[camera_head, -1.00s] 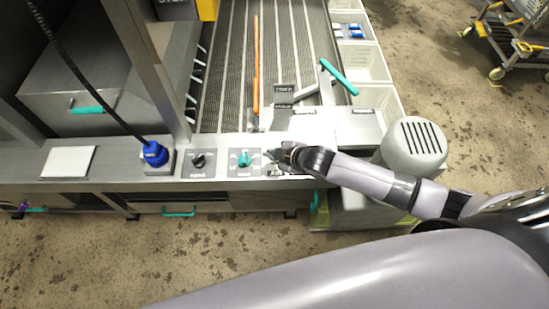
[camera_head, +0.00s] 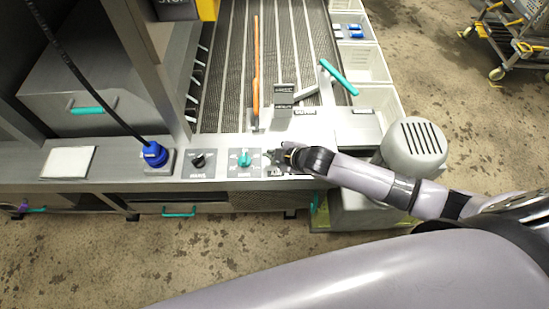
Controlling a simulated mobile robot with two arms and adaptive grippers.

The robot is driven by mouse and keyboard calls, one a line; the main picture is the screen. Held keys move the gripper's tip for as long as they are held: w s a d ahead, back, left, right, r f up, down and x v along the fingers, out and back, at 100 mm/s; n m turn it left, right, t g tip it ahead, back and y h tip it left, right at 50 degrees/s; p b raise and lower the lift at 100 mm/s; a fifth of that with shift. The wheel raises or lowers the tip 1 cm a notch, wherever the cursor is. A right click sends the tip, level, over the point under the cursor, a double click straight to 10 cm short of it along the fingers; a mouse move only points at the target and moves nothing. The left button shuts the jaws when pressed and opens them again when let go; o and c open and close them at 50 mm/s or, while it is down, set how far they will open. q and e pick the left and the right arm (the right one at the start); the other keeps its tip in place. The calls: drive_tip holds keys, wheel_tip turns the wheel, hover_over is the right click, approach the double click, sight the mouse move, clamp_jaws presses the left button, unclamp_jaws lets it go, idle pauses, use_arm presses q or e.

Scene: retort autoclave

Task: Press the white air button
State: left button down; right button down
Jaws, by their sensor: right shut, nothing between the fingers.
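My right gripper (camera_head: 274,158) is shut and empty at the front ledge of the machine, just right of a panel with a teal knob (camera_head: 244,159). Its fingers point left, low over the ledge. I cannot make out the white air button; the gripper and wrist cover the part of the ledge where they are, so it may be hidden there. Whether the fingertips touch anything cannot be told. My left gripper is not in view.
A panel with a black knob (camera_head: 199,161), a blue plug (camera_head: 154,153) with a black cable and a white plate (camera_head: 68,162) lie along the ledge to the left. A grey motor housing (camera_head: 414,146) stands right of my wrist. A slatted conveyor (camera_head: 294,50) lies behind.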

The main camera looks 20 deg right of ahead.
drive_tip(key=shift+f, duration=0.4)
drive_tip(key=shift+f+b, duration=0.4)
drive_tip(key=shift+f, duration=0.15)
idle(0.5)
idle(0.4)
drive_tip(key=shift+r+p, duration=1)
drive_tip(key=shift+p, duration=0.1)
wheel_tip(320, 180, up, 5)
drive_tip(key=p, duration=0.5)
drive_tip(key=shift+s, duration=0.1)
